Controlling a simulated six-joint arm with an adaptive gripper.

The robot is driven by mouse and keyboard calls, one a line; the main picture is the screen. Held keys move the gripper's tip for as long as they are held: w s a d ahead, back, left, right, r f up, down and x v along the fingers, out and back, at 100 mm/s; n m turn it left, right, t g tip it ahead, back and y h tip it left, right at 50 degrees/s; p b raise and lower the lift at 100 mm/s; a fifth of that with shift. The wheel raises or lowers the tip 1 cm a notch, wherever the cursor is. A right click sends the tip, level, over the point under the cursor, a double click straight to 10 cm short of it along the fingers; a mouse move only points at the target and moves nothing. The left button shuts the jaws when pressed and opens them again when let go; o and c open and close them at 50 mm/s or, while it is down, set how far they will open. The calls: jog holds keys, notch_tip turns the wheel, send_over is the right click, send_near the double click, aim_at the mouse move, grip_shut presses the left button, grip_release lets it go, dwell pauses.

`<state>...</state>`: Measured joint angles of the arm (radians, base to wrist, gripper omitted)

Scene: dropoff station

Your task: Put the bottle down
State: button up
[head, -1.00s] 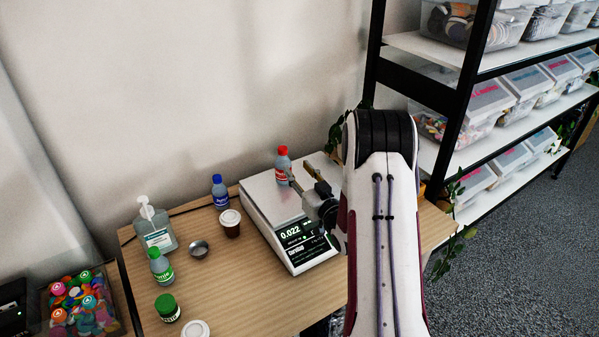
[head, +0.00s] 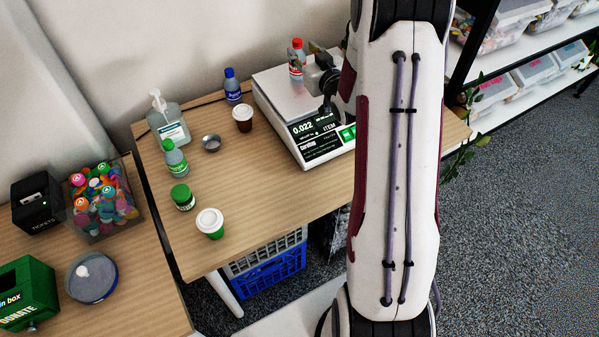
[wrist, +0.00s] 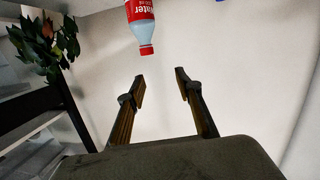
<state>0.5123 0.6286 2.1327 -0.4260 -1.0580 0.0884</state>
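The red-capped water bottle (head: 296,62) stands upright on the plate of the scale (head: 280,95) in the head view. In the wrist view the bottle (wrist: 141,22) appears upside down at the top edge, its red label partly cut off. My gripper (wrist: 160,76) is open, with a clear gap between its fingers and nothing in it. The bottle lies beyond the fingertips and apart from them in the wrist view. In the head view my gripper (head: 318,62) is just right of the bottle, with its fingertips hard to make out.
The table front (head: 270,195) is clear. Shelves stand right.

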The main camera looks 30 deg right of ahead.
jog(key=s+a+r+g, duration=0.5)
jog(key=s+a+r, duration=0.6)
jog(key=s, duration=0.1)
jog(key=s+a+g, duration=0.1)
jog(key=s+a, duration=0.3)
jog(key=s, duration=0.5)
jog(key=s+a+g+y, duration=0.1)
jog(key=s+a, duration=0.4)
jog(key=s, duration=0.5)
jog(key=s+a+g+y, duration=0.1)
jog(key=s+a+g, duration=0.2)
jog(key=s, duration=0.6)
jog(key=shift+s+a+f+n, duration=0.3)
jog(key=shift+a+f+n, duration=0.1)
jog(key=shift+a, duration=0.3)
jog(key=shift+o, duration=0.6)
